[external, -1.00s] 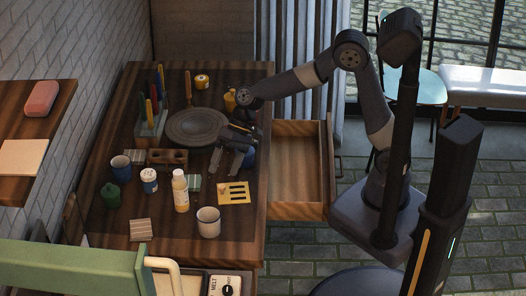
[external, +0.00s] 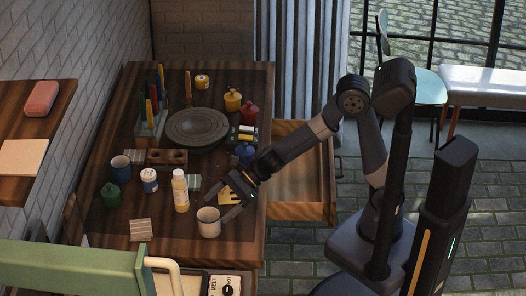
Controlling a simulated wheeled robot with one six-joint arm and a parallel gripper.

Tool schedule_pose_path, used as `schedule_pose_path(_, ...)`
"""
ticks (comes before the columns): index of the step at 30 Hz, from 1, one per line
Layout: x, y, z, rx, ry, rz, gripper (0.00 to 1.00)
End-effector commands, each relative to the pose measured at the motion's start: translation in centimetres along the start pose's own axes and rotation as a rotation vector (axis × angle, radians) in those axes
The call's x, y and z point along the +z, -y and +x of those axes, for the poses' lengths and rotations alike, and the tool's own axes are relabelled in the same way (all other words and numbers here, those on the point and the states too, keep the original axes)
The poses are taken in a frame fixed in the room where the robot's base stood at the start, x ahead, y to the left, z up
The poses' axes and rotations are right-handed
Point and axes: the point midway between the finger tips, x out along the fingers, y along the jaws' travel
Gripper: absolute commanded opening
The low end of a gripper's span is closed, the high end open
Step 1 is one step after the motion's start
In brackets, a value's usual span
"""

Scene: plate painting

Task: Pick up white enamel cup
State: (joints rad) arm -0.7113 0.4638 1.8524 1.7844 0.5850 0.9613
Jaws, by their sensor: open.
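The white enamel cup (external: 208,223) stands upright near the front right part of the wooden table (external: 165,235). My gripper (external: 226,207) is low at the cup's upper right side, its fingers spread around or beside the rim. I cannot tell whether a finger touches the cup. The gripper is open and holds nothing that I can see. It partly covers the yellow stencil card behind it.
An orange-white bottle (external: 180,190) stands close to the cup's left. A blue jar (external: 245,154) is behind the gripper. An open drawer (external: 300,198) juts out right.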

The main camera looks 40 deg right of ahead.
Motion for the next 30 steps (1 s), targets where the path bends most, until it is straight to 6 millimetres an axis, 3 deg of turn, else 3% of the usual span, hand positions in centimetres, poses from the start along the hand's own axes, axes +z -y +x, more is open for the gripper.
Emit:
schedule_pose_path(18,-0.1,-0.1,6.5,0.002,-0.001,-0.004,0.91)
schedule_pose_path(26,-0.1,0.0,6.9,0.001,0.0,-0.003,0.91)
schedule_pose_path(30,-0.1,0.0,6.8,0.001,0.0,-0.003,0.82)
